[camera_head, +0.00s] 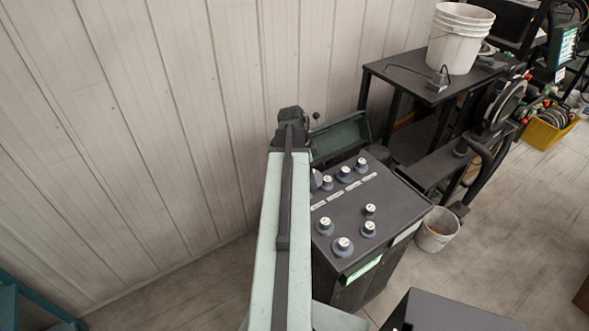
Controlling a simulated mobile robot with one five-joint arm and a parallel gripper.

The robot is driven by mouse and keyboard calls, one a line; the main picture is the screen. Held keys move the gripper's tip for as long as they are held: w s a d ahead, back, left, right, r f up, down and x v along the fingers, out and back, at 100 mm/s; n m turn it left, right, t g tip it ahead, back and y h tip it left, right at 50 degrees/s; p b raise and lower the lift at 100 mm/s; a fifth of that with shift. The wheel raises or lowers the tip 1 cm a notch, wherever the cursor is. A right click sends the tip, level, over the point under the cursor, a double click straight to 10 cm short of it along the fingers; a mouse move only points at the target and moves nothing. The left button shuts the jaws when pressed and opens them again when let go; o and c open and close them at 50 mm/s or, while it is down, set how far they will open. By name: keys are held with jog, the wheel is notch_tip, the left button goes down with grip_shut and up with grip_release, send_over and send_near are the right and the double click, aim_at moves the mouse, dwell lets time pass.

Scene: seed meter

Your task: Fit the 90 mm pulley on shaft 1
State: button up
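My arm reaches up through the middle of the view, and its dark far end (291,118) is by the wall, behind a black cabinet. The gripper's fingers cannot be made out there, so I cannot tell if they are open or hold anything. Large dark discs (505,104) are mounted upright on a black stand at the right. Several more discs or rings lie in a yellow crate (541,136) on the floor beyond it. I cannot tell which is the 90 mm pulley, and no shaft 1 label is readable.
The black cabinet (385,210) has several knobs on top and stands right of my arm. A dark table (408,82) with stacked white buckets (461,38) is behind. A small bucket (437,230) sits on the floor. Open floor (500,235) lies at right; teal steps (20,303) at lower left.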

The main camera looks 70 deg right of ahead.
jog(key=shift+w+f+b, duration=0.2)
jog(key=shift+f+b, duration=0.6)
jog(key=shift+b, duration=0.05)
jog(key=shift+f+b, duration=1.65)
jog(key=shift+f, duration=0.05)
jog(key=shift+f+b, duration=1.8)
jog(key=shift+b, duration=0.05)
jog(key=o, duration=1.5)
